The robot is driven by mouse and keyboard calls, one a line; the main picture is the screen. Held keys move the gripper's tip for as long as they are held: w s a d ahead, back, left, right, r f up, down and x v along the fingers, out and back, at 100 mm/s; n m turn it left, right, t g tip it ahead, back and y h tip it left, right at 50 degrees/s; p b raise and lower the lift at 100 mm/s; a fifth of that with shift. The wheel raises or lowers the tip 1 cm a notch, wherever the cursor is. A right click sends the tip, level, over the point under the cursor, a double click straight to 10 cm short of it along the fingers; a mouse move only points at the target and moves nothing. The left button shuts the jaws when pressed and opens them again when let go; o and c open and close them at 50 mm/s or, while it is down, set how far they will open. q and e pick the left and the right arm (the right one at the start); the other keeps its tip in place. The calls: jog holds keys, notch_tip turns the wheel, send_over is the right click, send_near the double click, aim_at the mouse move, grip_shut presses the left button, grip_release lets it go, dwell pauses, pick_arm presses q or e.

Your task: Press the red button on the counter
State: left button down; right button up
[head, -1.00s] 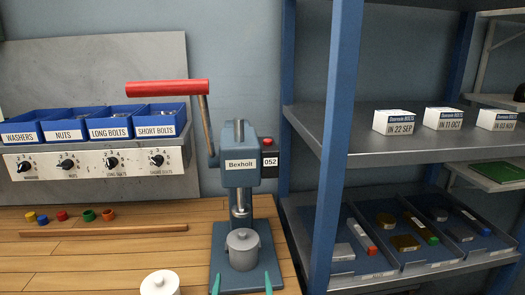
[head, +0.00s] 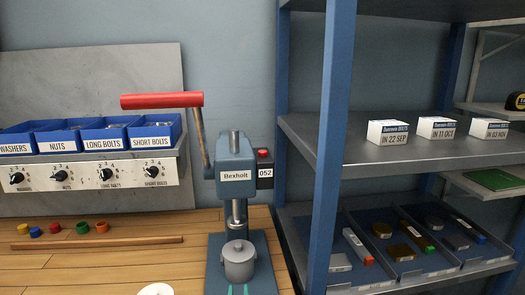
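The counter (head: 265,172) is a small dark box labelled 052, fixed to the right side of the blue Bexholt press (head: 233,166). The red button (head: 263,153) sits on top of the counter and shows clearly. My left gripper is not in view.
The press's red-handled lever (head: 162,100) reaches up and left. A blue shelf post (head: 333,150) stands right of the counter, beside shelves with white boxes and trays. Blue bins (head: 152,132) hang at the left. A wooden strip (head: 100,242) lies on the bench.

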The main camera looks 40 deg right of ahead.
grip_shut()
dwell(1.1)
